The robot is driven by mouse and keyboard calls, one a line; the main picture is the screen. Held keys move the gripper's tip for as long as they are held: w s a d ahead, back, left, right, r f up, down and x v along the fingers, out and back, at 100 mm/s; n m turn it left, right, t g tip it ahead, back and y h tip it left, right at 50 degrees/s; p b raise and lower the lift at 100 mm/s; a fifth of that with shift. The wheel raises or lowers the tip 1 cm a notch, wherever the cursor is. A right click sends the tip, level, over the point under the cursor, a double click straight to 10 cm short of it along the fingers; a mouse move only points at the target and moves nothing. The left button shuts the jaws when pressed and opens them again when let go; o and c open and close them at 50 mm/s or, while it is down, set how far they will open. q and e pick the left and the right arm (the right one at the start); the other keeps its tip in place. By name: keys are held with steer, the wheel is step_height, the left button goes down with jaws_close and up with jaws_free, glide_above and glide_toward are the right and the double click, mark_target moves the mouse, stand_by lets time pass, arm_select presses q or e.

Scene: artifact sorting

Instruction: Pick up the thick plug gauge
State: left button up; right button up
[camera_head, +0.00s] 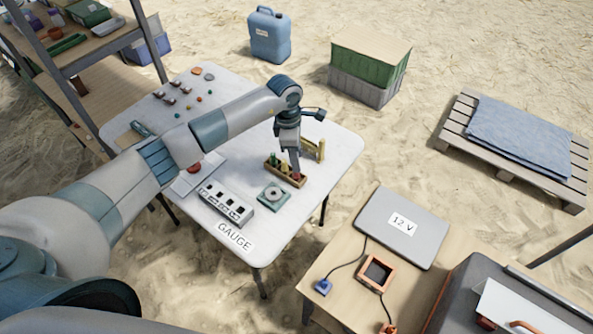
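A small wooden rack (271,168) stands on the white table (325,183) near its right end. Upright plugs stand in it: a green one (274,158), a yellowish one (284,168) and a red one (297,176). They are too small for me to tell which is the thick plug gauge. My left gripper (295,172) points down at the right end of the rack, over or around the red plug. Its fingers are too small to show whether they are open or closed on it. My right gripper is out of view.
A brass-coloured stand (314,150) is close behind the rack. A green plate with a round disc (274,196) and a grey block with slots (226,203) lie in front. Small coloured pieces lie at the table's far left.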

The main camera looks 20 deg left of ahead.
mark_target(296, 174)
arm_select(q)
steer(key=shift+f, duration=0.6)
steer(key=shift+w+f+p, duration=0.15)
steer(key=shift+f+p, duration=0.8)
steer(key=shift+p, duration=0.1)
step_height(296, 174, down, 2)
steer(key=shift+w+a+p, duration=0.1)
steer(key=shift+p, duration=0.3)
steer(key=shift+f, duration=0.65)
jaws_close()
